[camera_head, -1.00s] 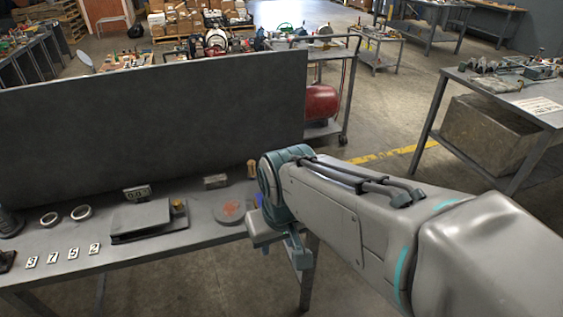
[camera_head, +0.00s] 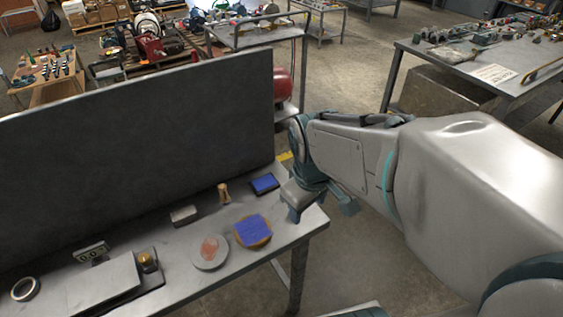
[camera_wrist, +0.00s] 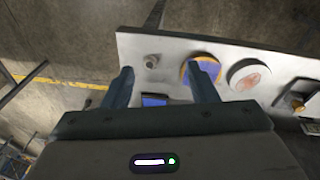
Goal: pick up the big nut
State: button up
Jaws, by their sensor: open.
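A small grey metal piece (camera_wrist: 151,61), nut-like in outline, stands near the table's end in the wrist view. I take it for the big nut, but it is too small to be sure. My gripper hides that spot in the head view. My gripper (camera_wrist: 160,70) is open and empty above this end of the table, with the piece showing between its fingers in the picture, apart from them. The gripper also shows in the head view (camera_head: 320,206). A brass-coloured piece (camera_head: 148,261) sits on the dark plate at the left; it also shows in the wrist view (camera_wrist: 298,103).
The grey table (camera_head: 195,222) also holds a blue-topped disc (camera_head: 252,231), a grey disc with a red patch (camera_head: 209,252), a blue tray (camera_head: 264,184), a tan peg (camera_head: 223,192) and a metal ring (camera_head: 25,289). A tall dark panel (camera_head: 140,150) stands along its back.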

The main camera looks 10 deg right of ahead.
jog(key=w+f+n+g+p, duration=0.15)
jog(key=w+n+p, duration=0.85)
jog(key=n, duration=1.2)
jog(key=shift+g+y, duration=0.25)
jog(key=shift+y, duration=0.05)
jog(key=f, duration=0.2)
jog(key=f+b, duration=0.1)
jog(key=f, duration=0.5)
jog(key=shift+w, duration=0.4)
jog(key=shift+s+d+f, duration=0.1)
jog(key=shift+f, duration=1.4)
jog(key=shift+s+d+f, duration=0.1)
jog(key=shift+f, duration=1.35)
jog(key=c, duration=1.1)
